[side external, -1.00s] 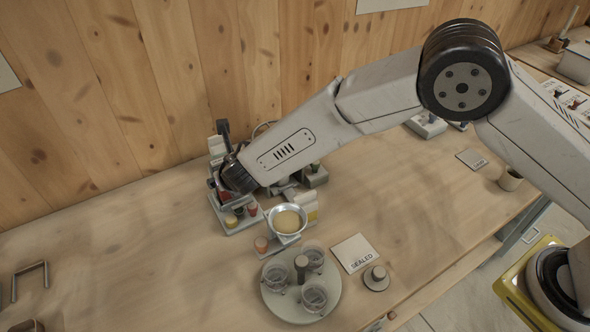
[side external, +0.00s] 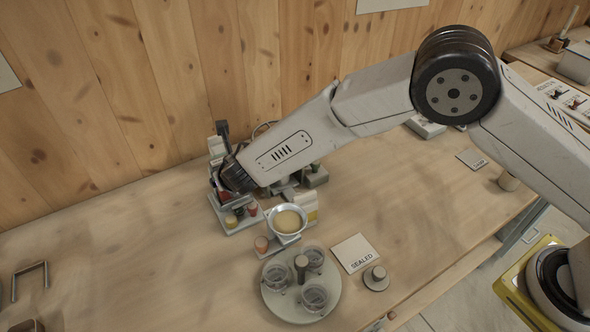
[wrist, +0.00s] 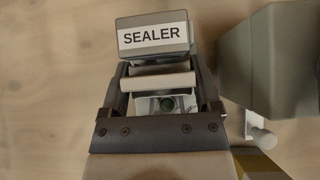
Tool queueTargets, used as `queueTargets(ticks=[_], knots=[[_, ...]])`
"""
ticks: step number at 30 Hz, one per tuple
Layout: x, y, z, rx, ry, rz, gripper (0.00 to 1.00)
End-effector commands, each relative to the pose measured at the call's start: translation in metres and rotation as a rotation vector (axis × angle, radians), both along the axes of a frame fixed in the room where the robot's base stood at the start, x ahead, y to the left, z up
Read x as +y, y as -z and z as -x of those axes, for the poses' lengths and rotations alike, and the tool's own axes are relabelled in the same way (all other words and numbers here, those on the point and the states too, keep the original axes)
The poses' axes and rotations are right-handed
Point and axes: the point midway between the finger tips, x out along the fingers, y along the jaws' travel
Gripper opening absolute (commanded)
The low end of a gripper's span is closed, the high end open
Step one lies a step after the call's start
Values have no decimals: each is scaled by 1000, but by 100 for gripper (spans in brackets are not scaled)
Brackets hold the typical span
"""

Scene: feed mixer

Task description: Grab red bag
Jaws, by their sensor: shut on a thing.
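My gripper (side external: 232,178) is down at the small equipment by the wooden wall, left of the middle in the side view. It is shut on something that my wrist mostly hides. A sliver of red shows beside its tip, too small to name, and I cannot make out a red bag. In the wrist view, a box labelled SEALER (wrist: 152,36) is straight ahead, with a pale roller-like bar (wrist: 158,82) in front of it.
A pan of yellowish feed (side external: 287,221) stands right of my gripper. Small coloured cups (side external: 252,209) sit on a tray beside it. A round tray (side external: 284,312) with glass jars and a SEALED card (side external: 354,252) are nearer the front. The left tabletop is mostly clear.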

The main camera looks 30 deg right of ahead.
Motion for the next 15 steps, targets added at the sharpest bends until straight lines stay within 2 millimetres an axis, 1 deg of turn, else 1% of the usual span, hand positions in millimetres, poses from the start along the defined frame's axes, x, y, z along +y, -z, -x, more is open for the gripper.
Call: queueTargets(ticks=[8, 11, 15], knots=[[0, -2, 0, -1, 1, -1, 7], [0, -6, 0, -2, 1, -2, 7], [0, -16, -1, -3, 1, -2, 7]])
